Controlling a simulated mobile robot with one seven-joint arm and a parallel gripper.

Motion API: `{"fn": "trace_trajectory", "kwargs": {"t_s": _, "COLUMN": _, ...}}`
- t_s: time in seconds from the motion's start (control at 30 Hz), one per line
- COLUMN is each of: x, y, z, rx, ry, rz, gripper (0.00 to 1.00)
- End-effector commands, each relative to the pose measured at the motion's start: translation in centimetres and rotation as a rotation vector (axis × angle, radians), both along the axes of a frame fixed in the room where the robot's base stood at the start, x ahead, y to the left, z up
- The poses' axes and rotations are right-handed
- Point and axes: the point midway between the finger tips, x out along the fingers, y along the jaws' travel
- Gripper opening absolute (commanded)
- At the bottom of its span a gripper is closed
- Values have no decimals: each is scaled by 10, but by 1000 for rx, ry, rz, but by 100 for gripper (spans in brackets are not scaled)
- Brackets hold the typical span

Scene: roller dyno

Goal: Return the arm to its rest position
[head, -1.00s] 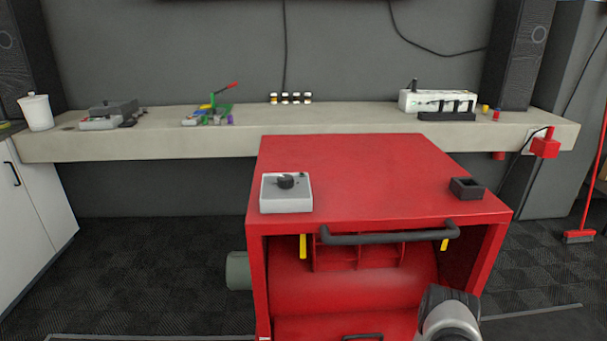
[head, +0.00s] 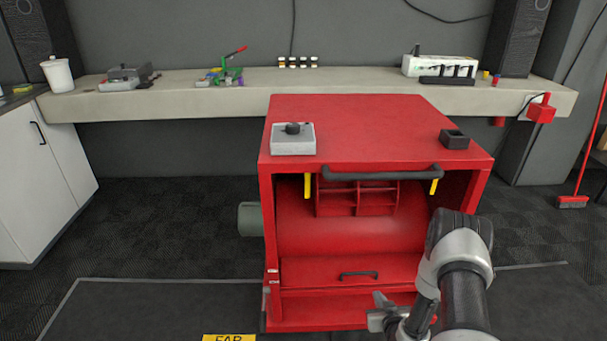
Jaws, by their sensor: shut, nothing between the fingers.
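My arm shows at the lower right of the head view, bent, in front of the red roller dyno (head: 375,125). My gripper (head: 377,314) is low at the bottom edge, in front of the dyno's lower front. It is shut and holds nothing. Part of my arm hides the dyno's right front. The dyno has a dark bar handle (head: 381,173) along its upper front edge and a smaller handle (head: 359,275) on its lower red panel.
A grey box with a black knob (head: 292,139) and a small black open box (head: 455,139) sit on the dyno's top. A long bench (head: 200,97) with small items runs behind. A white cabinet (head: 45,170) stands left. Dark floor is open on both sides.

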Motion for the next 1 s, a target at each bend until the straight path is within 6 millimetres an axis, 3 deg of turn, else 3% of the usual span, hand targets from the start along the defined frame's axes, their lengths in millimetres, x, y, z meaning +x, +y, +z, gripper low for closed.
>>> {"fn": "trace_trajectory", "kwargs": {"t_s": 0.03, "x": 14, "y": -3, "z": 20, "rx": -13, "ry": 6, "rz": 4, "gripper": 0}}
{"fn": "trace_trajectory", "kwargs": {"t_s": 0.17, "x": 40, "y": -7, "z": 70, "rx": -45, "ry": 54, "rz": 11, "gripper": 0}}
{"fn": "trace_trajectory", "kwargs": {"t_s": 0.23, "x": 53, "y": -9, "z": 106, "rx": -64, "ry": 85, "rz": 9, "gripper": 0}}
{"fn": "trace_trajectory", "kwargs": {"t_s": 0.33, "x": 63, "y": -8, "z": 163, "rx": -87, "ry": 135, "rz": 2, "gripper": 0}}
{"fn": "trace_trajectory", "kwargs": {"t_s": 0.47, "x": 60, "y": -3, "z": 236, "rx": -107, "ry": 199, "rz": -14, "gripper": 0}}
{"fn": "trace_trajectory", "kwargs": {"t_s": 0.57, "x": 46, "y": 5, "z": 291, "rx": -114, "ry": 244, "rz": -31, "gripper": 0}}
{"fn": "trace_trajectory", "kwargs": {"t_s": 0.77, "x": -11, "y": 25, "z": 388, "rx": -107, "ry": 333, "rz": -65, "gripper": 0}}
{"fn": "trace_trajectory", "kwargs": {"t_s": 0.9, "x": -68, "y": 43, "z": 442, "rx": -84, "ry": 393, "rz": -85, "gripper": 0}}
{"fn": "trace_trajectory", "kwargs": {"t_s": 1.0, "x": -117, "y": 56, "z": 470, "rx": -63, "ry": 436, "rz": -91, "gripper": 0}}
